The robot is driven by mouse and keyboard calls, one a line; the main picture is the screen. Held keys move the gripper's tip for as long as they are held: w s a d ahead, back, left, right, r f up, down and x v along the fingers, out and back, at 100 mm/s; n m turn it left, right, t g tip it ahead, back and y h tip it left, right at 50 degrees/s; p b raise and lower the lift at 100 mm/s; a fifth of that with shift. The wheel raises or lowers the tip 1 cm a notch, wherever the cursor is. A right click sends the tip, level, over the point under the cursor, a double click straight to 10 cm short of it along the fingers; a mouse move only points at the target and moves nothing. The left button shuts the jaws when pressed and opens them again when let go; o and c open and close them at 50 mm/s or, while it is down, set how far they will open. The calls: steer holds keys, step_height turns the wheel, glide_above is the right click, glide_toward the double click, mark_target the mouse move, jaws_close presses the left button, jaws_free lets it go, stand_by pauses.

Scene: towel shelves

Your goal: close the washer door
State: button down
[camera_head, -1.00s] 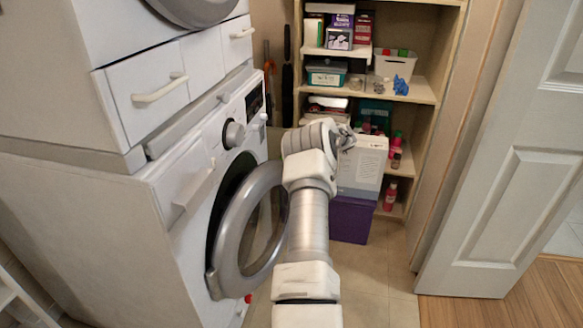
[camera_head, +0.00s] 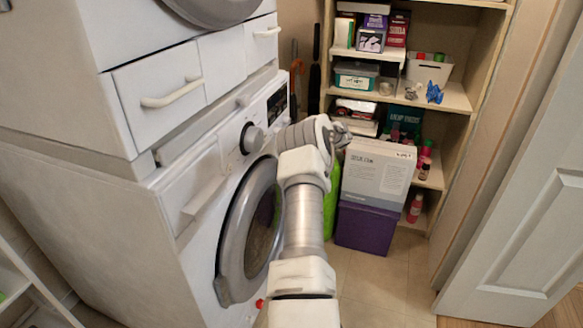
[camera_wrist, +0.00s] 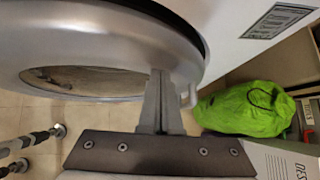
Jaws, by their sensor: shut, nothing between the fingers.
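The washer door (camera_head: 232,258), a grey ring around a dark glass, is on the front of the lower white washer (camera_head: 165,225) in the head view. It lies close to the washer front, seemingly a little ajar; my arm covers its right side. In the wrist view the door ring (camera_wrist: 75,28) fills the top left, and a dark gap shows between it and the white front. My gripper (camera_wrist: 160,78) is shut and empty. Its fingertips overlap the ring's edge in the wrist view; I cannot tell whether they touch it. The fingertips are not clear in the head view.
A shelf unit (camera_head: 447,97) with boxes and bottles stands at the back. A white box (camera_head: 378,172) sits on a purple bin (camera_head: 365,228) beyond my arm. A green bag (camera_wrist: 245,108) lies near the washer. A white room door (camera_head: 520,230) stands right; tiled floor between is clear.

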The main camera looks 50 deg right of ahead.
steer(key=shift+w+a, duration=0.2)
steer(key=shift+w, duration=0.6)
steer(key=shift+w+a+r, duration=0.1)
steer(key=shift+w+a, duration=0.05)
steer(key=shift+w, duration=0.1)
steer(key=p+v, duration=0.4)
steer(key=v, duration=1.4)
steer(key=shift+s+d+f, duration=0.2)
steer(key=shift+s+f, duration=0.1)
steer(key=shift+s, duration=0.2)
